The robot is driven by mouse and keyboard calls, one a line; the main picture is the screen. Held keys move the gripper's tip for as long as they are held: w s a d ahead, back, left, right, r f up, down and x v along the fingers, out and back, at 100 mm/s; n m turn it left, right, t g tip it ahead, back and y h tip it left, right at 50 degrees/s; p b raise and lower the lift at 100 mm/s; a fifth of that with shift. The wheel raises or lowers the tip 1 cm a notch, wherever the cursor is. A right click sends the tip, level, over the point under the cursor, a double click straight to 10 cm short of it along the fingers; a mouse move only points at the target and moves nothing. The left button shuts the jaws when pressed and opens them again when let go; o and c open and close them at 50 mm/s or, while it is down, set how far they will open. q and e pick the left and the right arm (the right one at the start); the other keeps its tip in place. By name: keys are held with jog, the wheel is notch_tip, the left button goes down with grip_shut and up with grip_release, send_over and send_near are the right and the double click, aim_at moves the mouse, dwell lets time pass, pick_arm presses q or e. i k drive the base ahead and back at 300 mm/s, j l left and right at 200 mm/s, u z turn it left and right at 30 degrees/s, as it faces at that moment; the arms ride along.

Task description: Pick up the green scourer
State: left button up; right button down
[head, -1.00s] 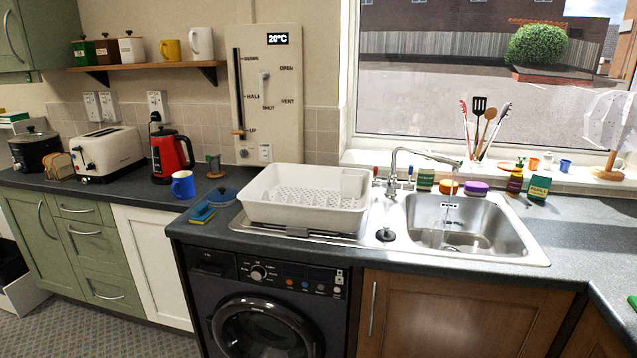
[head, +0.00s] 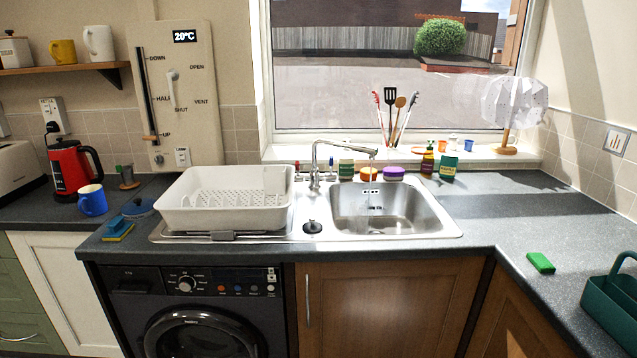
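A flat green block, which looks like the green scourer (head: 540,262), lies on the dark worktop to the right of the sink, near the worktop's front edge. A teal caddy with a handle (head: 612,305) stands just to its right, apart from it. A blue and yellow sponge-like item (head: 118,229) lies at the left end of the worktop, left of the dish rack. Neither of my grippers shows in the head view.
A white dish rack (head: 225,217) stands left of the steel sink (head: 447,229). The tap (head: 315,165) rises behind them. Bare worktop (head: 500,205) lies between sink and right wall. A white-shaded lamp (head: 507,125) stands on the sill.

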aim_at(543, 264)
jog(key=z, duration=1.4)
